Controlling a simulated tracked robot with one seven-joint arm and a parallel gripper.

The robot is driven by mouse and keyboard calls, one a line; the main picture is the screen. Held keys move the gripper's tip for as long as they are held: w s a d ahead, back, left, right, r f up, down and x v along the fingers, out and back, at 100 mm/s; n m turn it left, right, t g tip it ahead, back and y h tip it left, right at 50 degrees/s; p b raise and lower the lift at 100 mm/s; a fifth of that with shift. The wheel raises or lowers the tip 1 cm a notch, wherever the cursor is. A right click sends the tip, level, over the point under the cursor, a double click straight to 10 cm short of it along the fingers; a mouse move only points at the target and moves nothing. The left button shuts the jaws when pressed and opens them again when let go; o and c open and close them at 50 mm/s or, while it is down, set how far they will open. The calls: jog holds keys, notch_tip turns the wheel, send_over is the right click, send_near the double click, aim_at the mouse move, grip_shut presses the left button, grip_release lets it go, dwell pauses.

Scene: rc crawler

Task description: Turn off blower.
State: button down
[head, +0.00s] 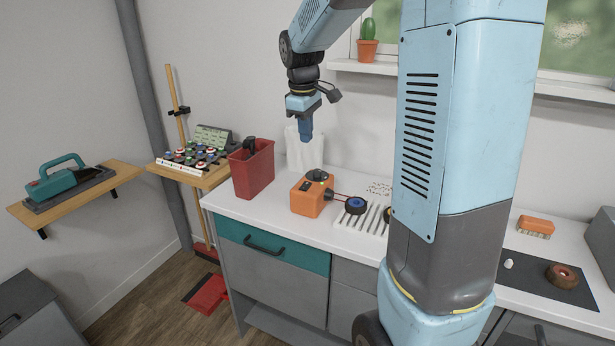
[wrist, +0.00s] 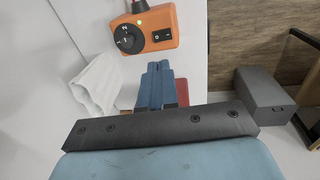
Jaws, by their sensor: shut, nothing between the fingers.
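The orange box with a black dial, which looks like the blower (head: 312,196), stands on the white counter. My gripper (head: 306,138) hangs above the counter, fingers pointing down, in front of the wall and apart from the box. In the wrist view its fingertips (wrist: 160,66) are together and empty, just below the orange box in the picture.
A red bin (head: 252,170) stands left of the orange box. A white bag-like thing (head: 304,152) stands behind it. A blue wheel (head: 356,205) lies by a slotted white tray to the right. A grey box (wrist: 265,98) shows at right in the wrist view.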

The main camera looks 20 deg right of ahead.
aim_at(308, 184)
jog(key=shift+w+d+f, duration=0.1)
jog(key=shift+w+f, duration=0.35)
jog(key=shift+w, duration=0.3)
jog(key=f, duration=0.4)
jog(key=d+f, duration=0.1)
jog(key=f, duration=0.4)
jog(key=w+f, duration=0.1)
jog(key=f, duration=0.4)
jog(key=shift+d, duration=0.15)
